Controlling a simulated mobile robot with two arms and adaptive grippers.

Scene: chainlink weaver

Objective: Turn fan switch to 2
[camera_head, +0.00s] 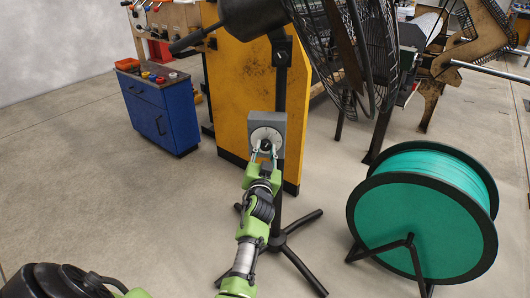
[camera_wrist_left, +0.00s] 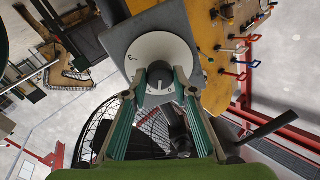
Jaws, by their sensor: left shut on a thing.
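The fan switch is a grey box (camera_head: 280,122) with a round white dial (camera_head: 262,133), mounted on the black fan stand. The dial also shows large in the wrist view (camera_wrist_left: 150,48). My left gripper (camera_head: 264,151) is at the front of the dial. In the wrist view its two fingertips (camera_wrist_left: 160,76) are closed on the dark switch knob (camera_wrist_left: 159,82) at the dial's centre. The fan (camera_head: 345,50) stands above the switch. My right gripper is not in view.
A yellow machine panel (camera_head: 236,90) stands close behind the switch. A blue cabinet (camera_head: 160,113) is at the left. A large green cable reel (camera_head: 425,215) stands on the floor at the right. The black stand's feet (camera_head: 303,270) spread below the switch.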

